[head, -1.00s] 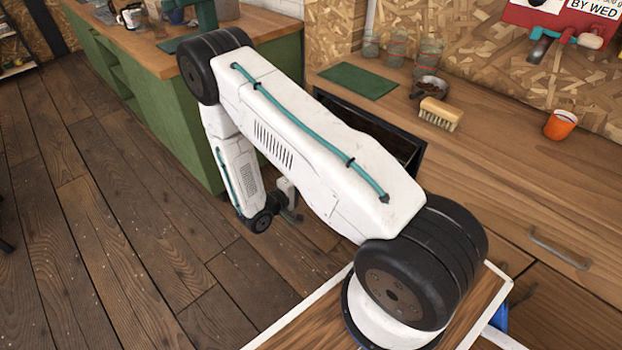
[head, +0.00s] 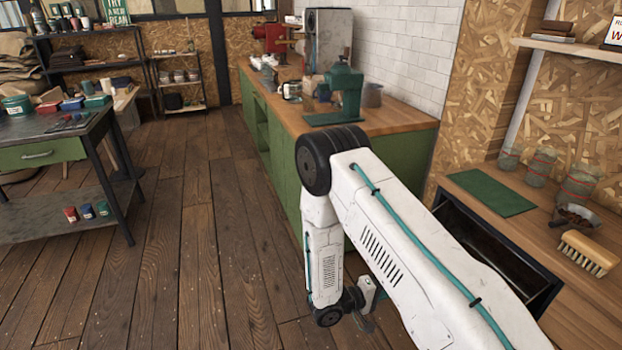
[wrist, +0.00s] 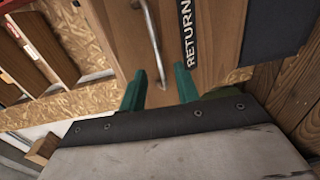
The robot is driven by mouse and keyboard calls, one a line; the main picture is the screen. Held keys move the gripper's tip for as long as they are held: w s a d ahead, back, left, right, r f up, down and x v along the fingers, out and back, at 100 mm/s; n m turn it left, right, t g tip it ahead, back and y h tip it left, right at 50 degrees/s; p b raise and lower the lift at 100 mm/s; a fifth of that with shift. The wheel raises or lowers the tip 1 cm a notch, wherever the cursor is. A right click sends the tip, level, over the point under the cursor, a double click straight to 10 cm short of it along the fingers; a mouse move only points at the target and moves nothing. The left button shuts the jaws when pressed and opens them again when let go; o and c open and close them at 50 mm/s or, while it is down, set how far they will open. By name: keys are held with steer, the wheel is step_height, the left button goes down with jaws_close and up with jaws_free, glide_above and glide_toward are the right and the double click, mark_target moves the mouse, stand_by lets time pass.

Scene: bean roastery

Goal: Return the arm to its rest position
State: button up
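My arm is folded in the head view, its forearm hanging down from the elbow in front of the green cabinet. My gripper (head: 368,298) shows only in part there, low beside the wrist joint and partly hidden behind my upper arm. Beyond the fingers is a wooden front with a metal handle (wrist: 152,42) and a dark label reading "RETURN" (wrist: 187,38). I cannot tell how far the fingers are from it.
An open dark-edged drawer or bin (head: 490,248) sits in the right counter beside my arm. A green mat (head: 490,192), a brush (head: 588,252) and glass jars stand on that counter. A metal worktable (head: 70,190) stands left. The wooden floor between is clear.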

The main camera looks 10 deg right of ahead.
steer(key=shift+n, duration=0.3)
steer(key=s+a+r+y, duration=0.3)
steer(key=s+r+y, duration=0.2)
steer(key=r, duration=0.8)
steer(key=s+a+r+m+y, duration=0.1)
steer(key=s+a+r+y, duration=0.2)
steer(key=s+r+y, duration=0.3)
steer(key=s+a+r+y, duration=0.3)
steer(key=s+r+y, duration=0.3)
steer(key=s+r, duration=0.7)
step_height(320, 180, up, 8)
steer(key=shift+s+a+r+m, duration=0.15)
steer(key=shift+a+m, duration=0.05)
steer(key=shift+m, duration=0.2)
